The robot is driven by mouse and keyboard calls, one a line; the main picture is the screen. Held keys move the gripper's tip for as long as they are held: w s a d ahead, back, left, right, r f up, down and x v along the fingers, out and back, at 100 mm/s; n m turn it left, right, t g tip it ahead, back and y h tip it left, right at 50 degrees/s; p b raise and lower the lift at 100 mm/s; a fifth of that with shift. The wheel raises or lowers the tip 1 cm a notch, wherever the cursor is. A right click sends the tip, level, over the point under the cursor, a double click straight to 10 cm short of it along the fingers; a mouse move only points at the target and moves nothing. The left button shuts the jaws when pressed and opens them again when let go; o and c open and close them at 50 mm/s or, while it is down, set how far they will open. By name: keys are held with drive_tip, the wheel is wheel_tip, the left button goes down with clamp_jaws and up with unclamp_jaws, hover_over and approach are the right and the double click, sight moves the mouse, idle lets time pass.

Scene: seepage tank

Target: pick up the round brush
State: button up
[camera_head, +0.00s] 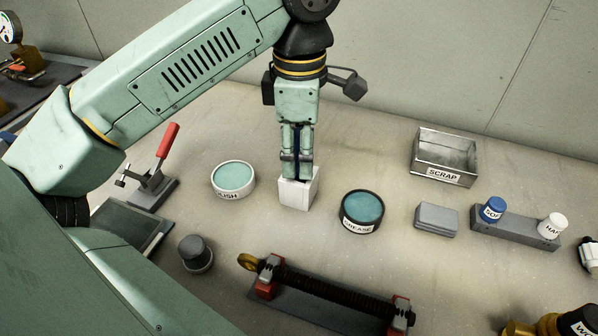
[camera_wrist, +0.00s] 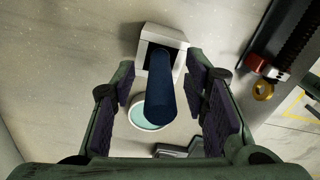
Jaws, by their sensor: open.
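A dark blue round shaft (camera_wrist: 160,92), which looks like the handle of the round brush, stands in a white block (camera_wrist: 165,38) in the wrist view. Any bristles are hidden. My gripper (camera_wrist: 163,95) is open, with one dark finger pad on each side of the shaft. Gaps show between the pads and the shaft. In the head view my gripper (camera_head: 297,168) points straight down just above the white block (camera_head: 297,194). A dark blue strip (camera_head: 296,140) of the shaft shows between the fingers there.
A POLISH dish (camera_head: 233,178) is left of the block and a GREASE dish (camera_head: 362,208) is right. A spring fixture (camera_head: 330,292) lies in front. A red-handled clamp (camera_head: 160,165) stands left. The SCRAP bin (camera_head: 444,158), grey box (camera_head: 437,218) and rack (camera_head: 515,228) are right.

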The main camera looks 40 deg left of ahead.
drive_tip(key=shift+c, duration=0.6)
clamp_jaws()
drive_tip(key=shift+r, duration=0.15)
wheel_tip(320, 180, up, 10)
drive_tip(key=p, duration=0.6)
drive_tip(key=shift+p, duration=0.3)
